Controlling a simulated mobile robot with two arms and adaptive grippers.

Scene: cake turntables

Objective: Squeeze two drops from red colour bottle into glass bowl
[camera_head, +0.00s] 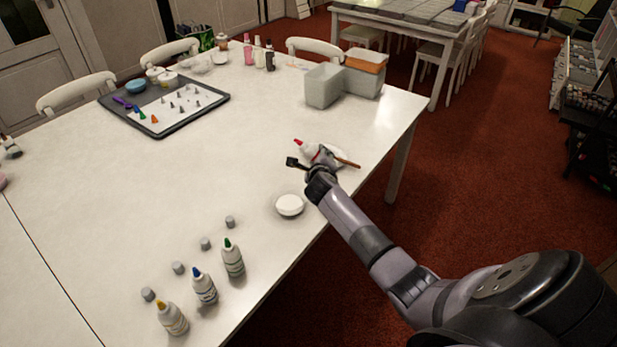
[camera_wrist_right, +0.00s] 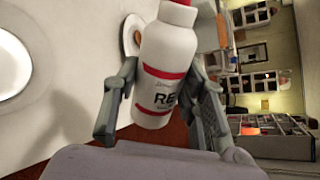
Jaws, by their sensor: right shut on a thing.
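The red colour bottle (camera_head: 309,150) is white with a red tip, which points up and to the left in the head view. My right gripper (camera_head: 311,165) is shut on it. In the right wrist view the bottle (camera_wrist_right: 163,62), with red bands and a partly visible label, stands between the two fingers (camera_wrist_right: 160,100). The glass bowl (camera_head: 289,205), with white content, is on the table nearer the front edge than the bottle. A round white thing, likely this bowl (camera_wrist_right: 14,70), is cut off at the left of the wrist view. My left gripper is not in view.
Bottles with yellow (camera_head: 172,318), blue (camera_head: 204,286) and green (camera_head: 233,258) tips stand at the front beside several grey caps. A plate with a brush (camera_head: 346,162) lies behind my gripper. Grey bins (camera_head: 323,86) and a tray (camera_head: 214,106) stand farther back. The table's middle is clear.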

